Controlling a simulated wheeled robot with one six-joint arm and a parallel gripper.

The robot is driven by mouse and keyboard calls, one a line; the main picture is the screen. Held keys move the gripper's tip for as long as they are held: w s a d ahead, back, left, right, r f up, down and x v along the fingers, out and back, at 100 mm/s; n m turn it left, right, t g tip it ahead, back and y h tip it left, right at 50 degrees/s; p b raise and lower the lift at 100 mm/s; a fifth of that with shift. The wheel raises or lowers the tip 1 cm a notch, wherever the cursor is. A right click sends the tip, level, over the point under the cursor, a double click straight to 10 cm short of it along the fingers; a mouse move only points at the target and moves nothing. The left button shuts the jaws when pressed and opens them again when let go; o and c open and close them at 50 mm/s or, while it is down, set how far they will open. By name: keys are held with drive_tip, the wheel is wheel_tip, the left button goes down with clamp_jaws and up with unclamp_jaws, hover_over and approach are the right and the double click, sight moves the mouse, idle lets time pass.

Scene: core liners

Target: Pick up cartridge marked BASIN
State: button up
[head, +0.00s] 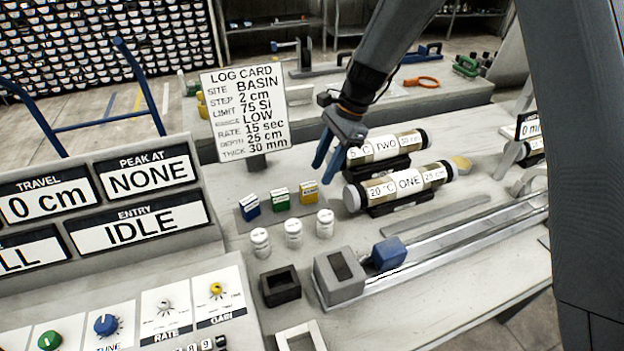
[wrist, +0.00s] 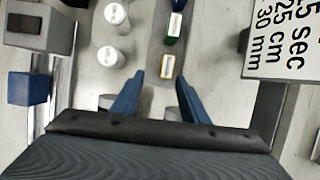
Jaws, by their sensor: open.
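Three small cartridges stand in a row on a grey pad (head: 241,213): a blue one (head: 249,207), a green one (head: 280,199) and a yellow one (head: 308,192). Their labels are too small to read, so I cannot tell which is marked BASIN. My gripper (head: 327,163) is open and empty, pointing down above the bench near the yellow cartridge. In the wrist view, the yellow cartridge (wrist: 167,66) lies just beyond the gap between my fingertips (wrist: 159,82). The green cartridge (wrist: 174,27) is farther up, and the blue one (wrist: 178,5) is cut by the top edge.
Three white jars (head: 293,233) stand in front of the cartridges. A log card (head: 247,112) reading SITE BASIN stands behind them. Two labelled core tubes (head: 398,186) lie to the right. A rail with a blue block (head: 388,254) and a dark open box (head: 281,286) are nearer.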

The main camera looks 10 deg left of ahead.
sight(310, 184)
drive_tip(key=shift+w+a+p+x, duration=0.15)
drive_tip(key=shift+p+x, duration=0.4)
drive_tip(key=shift+x, duration=0.8)
drive_tip(key=shift+w+a+p+x, duration=0.1)
drive_tip(key=shift+a+p+x, duration=0.3)
drive_tip(key=shift+x, duration=0.95)
drive_tip(key=shift+w+a+p+x, duration=0.1)
drive_tip(key=shift+p+x, duration=0.55)
drive_tip(key=shift+x, duration=0.7)
drive_tip(key=shift+r, duration=0.15)
clamp_jaws()
